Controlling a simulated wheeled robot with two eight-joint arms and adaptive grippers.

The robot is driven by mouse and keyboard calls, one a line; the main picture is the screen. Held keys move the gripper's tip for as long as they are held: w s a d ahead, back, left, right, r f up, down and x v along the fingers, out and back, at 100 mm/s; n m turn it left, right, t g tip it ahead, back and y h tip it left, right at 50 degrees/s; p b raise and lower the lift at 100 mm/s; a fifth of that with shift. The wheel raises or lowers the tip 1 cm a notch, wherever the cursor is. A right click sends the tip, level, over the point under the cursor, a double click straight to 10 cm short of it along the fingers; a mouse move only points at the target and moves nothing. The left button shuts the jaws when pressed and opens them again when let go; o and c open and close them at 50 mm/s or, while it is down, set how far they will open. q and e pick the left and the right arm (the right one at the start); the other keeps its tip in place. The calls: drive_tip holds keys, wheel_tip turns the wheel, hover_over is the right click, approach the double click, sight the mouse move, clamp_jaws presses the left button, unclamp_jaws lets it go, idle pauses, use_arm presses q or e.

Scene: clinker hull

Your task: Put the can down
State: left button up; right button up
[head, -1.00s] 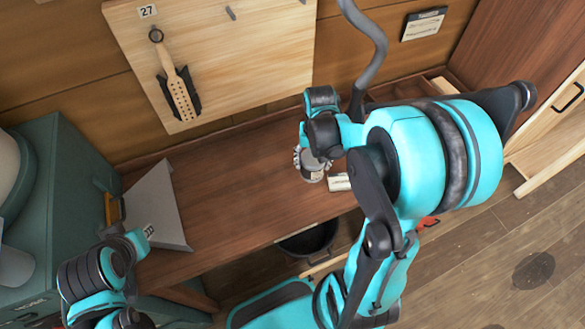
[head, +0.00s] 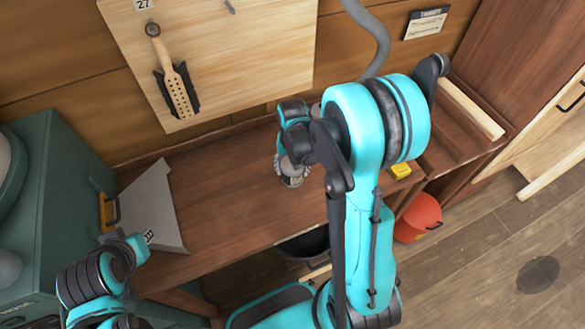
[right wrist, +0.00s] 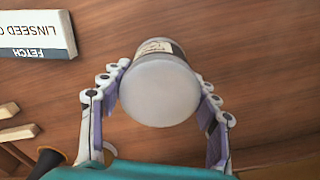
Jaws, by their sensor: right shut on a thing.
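The can (head: 291,181) is a small grey can with a pale label, held upright by my right gripper (head: 288,163) at the brown workbench (head: 230,200). In the right wrist view, the can's pale round top (right wrist: 159,92) sits between the two white and purple fingers of my right gripper (right wrist: 163,76), which are closed around its sides. The can's bottom is hidden there, and I cannot tell whether it touches the bench. My left arm is at the lower left in the head view; its fingers are not clearly visible.
A grey angled tray (head: 152,205) is on the bench's left. A dark bucket (head: 306,243) and a red bucket (head: 418,217) stand lower down. The bench left of the can is clear.

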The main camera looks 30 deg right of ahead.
drive_tip(key=shift+f, duration=0.1)
drive_tip(key=o, duration=1.2)
drive_tip(key=shift+f, duration=0.1)
drive_tip(key=shift+c, duration=0.2)
drive_tip(key=o, duration=0.4)
